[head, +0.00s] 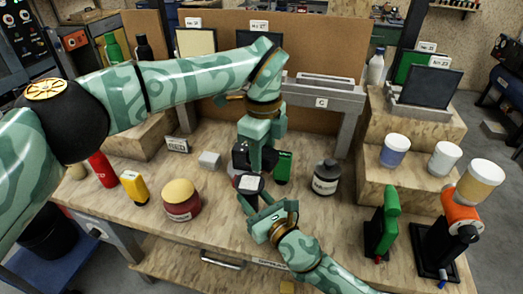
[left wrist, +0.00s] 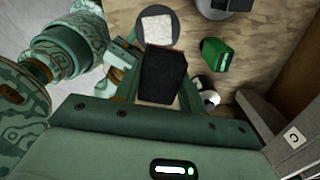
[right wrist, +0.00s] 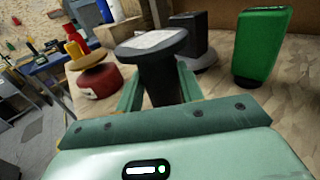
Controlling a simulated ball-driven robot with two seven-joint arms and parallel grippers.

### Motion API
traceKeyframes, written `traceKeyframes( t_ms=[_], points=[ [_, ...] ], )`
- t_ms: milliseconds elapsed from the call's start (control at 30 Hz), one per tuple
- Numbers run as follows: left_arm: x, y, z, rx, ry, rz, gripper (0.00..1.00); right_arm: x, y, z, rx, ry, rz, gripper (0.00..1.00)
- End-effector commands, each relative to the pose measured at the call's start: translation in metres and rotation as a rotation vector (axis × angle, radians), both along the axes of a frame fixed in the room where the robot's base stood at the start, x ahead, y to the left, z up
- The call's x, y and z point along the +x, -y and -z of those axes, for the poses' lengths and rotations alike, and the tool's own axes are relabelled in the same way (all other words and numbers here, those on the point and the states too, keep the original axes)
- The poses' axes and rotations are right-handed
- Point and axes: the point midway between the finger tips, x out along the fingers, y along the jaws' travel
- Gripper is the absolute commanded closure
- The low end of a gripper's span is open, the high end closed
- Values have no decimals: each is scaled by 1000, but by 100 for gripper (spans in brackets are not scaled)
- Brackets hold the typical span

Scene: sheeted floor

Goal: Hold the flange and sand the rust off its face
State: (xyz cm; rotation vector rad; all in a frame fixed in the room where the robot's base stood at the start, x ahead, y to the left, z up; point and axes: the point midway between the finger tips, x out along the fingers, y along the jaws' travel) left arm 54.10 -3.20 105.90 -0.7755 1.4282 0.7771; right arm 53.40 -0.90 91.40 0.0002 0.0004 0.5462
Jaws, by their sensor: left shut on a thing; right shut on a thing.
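The flange (head: 249,184) is a dark round disc with a pale squarish patch on its face. My right gripper (head: 264,208) is shut on its narrower neck, and the face points up. In the right wrist view the disc (right wrist: 150,46) sits above the fingers on a thick dark stem. My left gripper (head: 256,160) points down and is shut on a black block (left wrist: 162,76), just behind the flange. In the left wrist view the pale patch (left wrist: 157,27) is uncovered, with the block beside it. I cannot tell whether block and flange touch.
A green box (head: 283,167) stands just right of the block. A dark labelled bottle (head: 326,178) is further right, and a yellow-lidded red jar (head: 181,200) is left. White-lidded jars (head: 395,150) stand on the right step. The bench front is fairly clear.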

Motion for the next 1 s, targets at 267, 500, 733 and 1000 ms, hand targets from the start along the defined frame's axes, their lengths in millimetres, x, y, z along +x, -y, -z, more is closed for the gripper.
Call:
traceKeyframes(
  t_ms=[267,500,733,1000],
  points=[
    [0,0,25,0,-2,1,81,0,0,0,0,0,0,99],
    [0,0,47,0,-1,-1,81,0,0,0,0,0,0,99],
    [1,-5,68,0,-1,-2,80,0,0,0,0,0,0,99],
    [7,-29,69,1,-1,-1,81,0,0,0,0,0,0,99]
  ],
)
